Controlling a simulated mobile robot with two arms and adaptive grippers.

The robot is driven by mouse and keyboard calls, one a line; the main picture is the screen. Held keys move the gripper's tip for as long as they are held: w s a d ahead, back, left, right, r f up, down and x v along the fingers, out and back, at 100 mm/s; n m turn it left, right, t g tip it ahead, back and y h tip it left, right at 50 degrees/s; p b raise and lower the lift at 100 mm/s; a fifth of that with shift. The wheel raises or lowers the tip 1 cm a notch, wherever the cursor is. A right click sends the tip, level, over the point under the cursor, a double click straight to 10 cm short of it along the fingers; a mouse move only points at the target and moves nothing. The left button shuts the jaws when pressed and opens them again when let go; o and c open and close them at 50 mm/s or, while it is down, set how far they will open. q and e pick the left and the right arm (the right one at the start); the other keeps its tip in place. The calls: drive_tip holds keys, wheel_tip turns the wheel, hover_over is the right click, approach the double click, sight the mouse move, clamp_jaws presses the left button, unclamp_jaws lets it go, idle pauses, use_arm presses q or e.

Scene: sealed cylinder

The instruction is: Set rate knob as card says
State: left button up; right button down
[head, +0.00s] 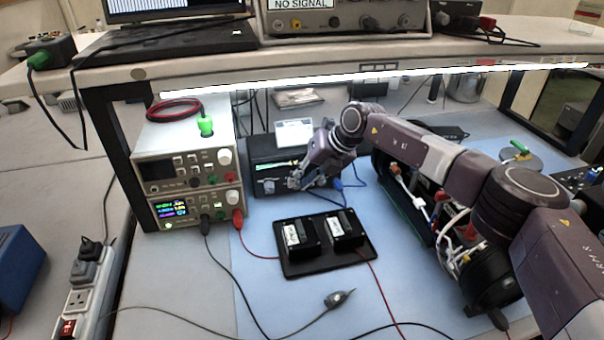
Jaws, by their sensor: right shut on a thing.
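A black box (262,150) stands on the blue mat, right of the stacked power supplies. A small white card (293,132) stands on top of it; its writing is too small to read. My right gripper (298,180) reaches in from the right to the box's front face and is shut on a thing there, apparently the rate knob. The fingers hide the knob and its pointer, so I cannot tell its setting. My left gripper is not in view.
Two stacked power supplies (186,158) stand left of the box. A black tray (325,266) with two dark modules lies in front. Cables cross the blue mat (270,305). Open electronics (410,205) lie beneath my right arm. A shelf runs above.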

drive_tip(key=shift+a+r+h, duration=0.2)
drive_tip(key=shift+a+h, duration=0.05)
drive_tip(key=shift+h, duration=0.65)
drive_tip(key=shift+a+f+n+t+h+b, duration=0.2)
drive_tip(key=shift+n+t+h+b, duration=0.15)
drive_tip(key=shift+h, duration=0.55)
drive_tip(key=h+b, duration=0.3)
drive_tip(key=shift+a+n+t, duration=0.35)
drive_tip(key=shift+s+a+n+h+b, duration=0.15)
drive_tip(key=shift+n+h+b, duration=0.15)
drive_tip(key=shift+h+b, duration=0.9)
drive_tip(key=shift+r, duration=0.1)
drive_tip(key=c, duration=2.1)
unclamp_jaws()
